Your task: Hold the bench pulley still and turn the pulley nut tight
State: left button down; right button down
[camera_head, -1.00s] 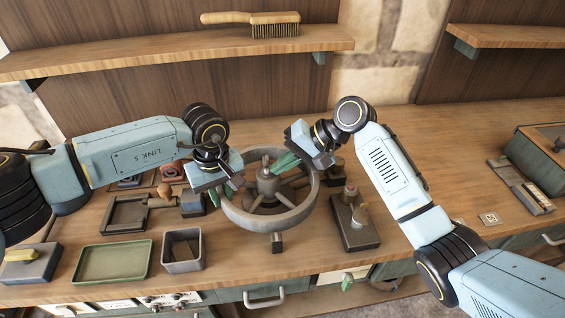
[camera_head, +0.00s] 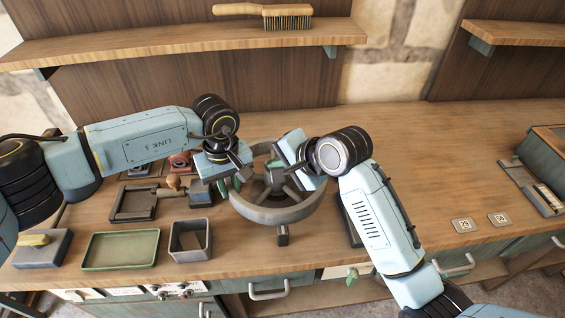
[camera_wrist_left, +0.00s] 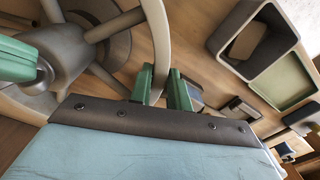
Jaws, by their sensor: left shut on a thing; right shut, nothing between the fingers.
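The bench pulley (camera_head: 277,214) is a grey spoked wheel lying face up on the bench, with a raised hub at its middle. My left gripper (camera_head: 234,184) is shut on the left part of its rim. The left wrist view shows the rim (camera_wrist_left: 157,40) between the green fingers (camera_wrist_left: 162,88). My right gripper (camera_head: 279,172) is shut over the hub, its fingers pointing down toward the centre. In the left wrist view a green finger of it (camera_wrist_left: 18,60) reaches the hub (camera_wrist_left: 62,50). I cannot make out the pulley nut; the right gripper covers the hub top.
A green tray (camera_head: 91,263) and a square grey bin (camera_head: 190,255) stand at front left. A dark frame (camera_head: 132,216) lies behind them. My right forearm covers most of a dark block to the right of the pulley. The bench right of it is mostly clear.

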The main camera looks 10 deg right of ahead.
jog(key=shift+a, duration=0.75)
jog(key=shift+w+a, duration=0.2)
jog(key=shift+a, duration=0.05)
dwell(1.7)
